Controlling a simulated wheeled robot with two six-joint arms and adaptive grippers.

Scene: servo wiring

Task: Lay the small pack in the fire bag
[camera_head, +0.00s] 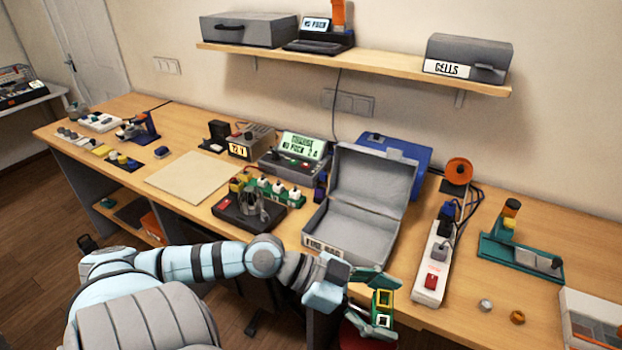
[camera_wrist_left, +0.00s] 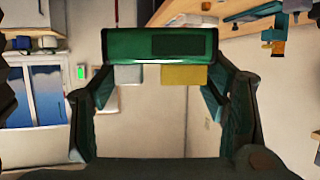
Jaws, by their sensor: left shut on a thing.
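The fire bag (camera_head: 360,215) is a grey, box-like case on the front middle of the bench. Its lid stands open at the back, the inside looks empty, and its front label is partly readable. In the left wrist view the pack (camera_wrist_left: 160,46) spans the two fingers as a dark green block. My right gripper is not in view.
A white power strip (camera_head: 432,262) with a red switch lies right of the bag. A dark charger tray (camera_head: 240,212) and a display unit (camera_head: 295,155) stand left of it. A blue case (camera_head: 408,148) is behind the lid. Two small nuts (camera_head: 485,305) lie at right.

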